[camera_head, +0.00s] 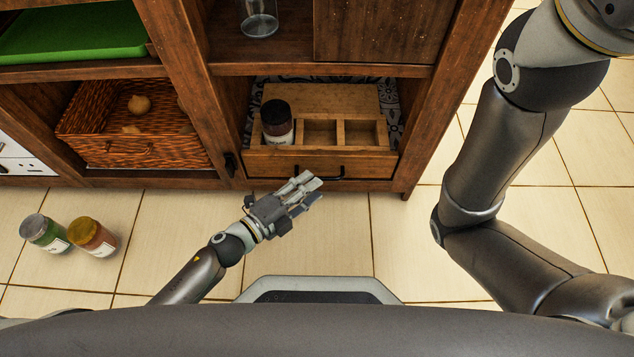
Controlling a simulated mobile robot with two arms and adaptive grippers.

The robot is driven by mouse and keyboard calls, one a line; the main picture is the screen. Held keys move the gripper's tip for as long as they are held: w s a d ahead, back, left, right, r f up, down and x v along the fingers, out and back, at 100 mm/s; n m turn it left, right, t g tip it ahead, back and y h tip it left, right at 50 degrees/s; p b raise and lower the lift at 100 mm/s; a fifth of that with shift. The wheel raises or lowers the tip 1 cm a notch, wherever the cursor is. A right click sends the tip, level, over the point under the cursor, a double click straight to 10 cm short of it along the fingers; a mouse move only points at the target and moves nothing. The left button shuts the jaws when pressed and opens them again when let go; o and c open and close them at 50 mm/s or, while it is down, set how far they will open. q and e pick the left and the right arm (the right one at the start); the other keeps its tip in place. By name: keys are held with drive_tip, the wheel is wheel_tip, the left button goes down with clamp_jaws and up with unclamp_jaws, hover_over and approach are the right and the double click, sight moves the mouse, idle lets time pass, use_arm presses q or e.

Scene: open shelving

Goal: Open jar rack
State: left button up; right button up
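The wooden jar rack (262,163) sits in the lower right compartment of the shelving. It has a low drawer-like front with a dark bar handle (322,178) and a few square slots on top. A dark-lidded jar (277,124) stands in its left slot; the other slots look empty. My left gripper (307,188) is just in front of the rack, with its fingertips close to the left part of the handle. I cannot tell whether they touch it or how far the fingers are apart. My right arm comes in at the right, but its gripper is out of view.
Two jars, one green (45,232) and one orange (92,237), are on the tiled floor at the left. A wicker basket (150,152) holding onions fills the neighbouring compartment. A glass jar (259,22) stands on the shelf above. The floor before the rack is otherwise clear.

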use_arm(q)
drive_tip(key=shift+b+x, duration=0.4)
drive_tip(key=shift+x, duration=1.25)
drive_tip(key=shift+c, duration=0.5)
clamp_jaws()
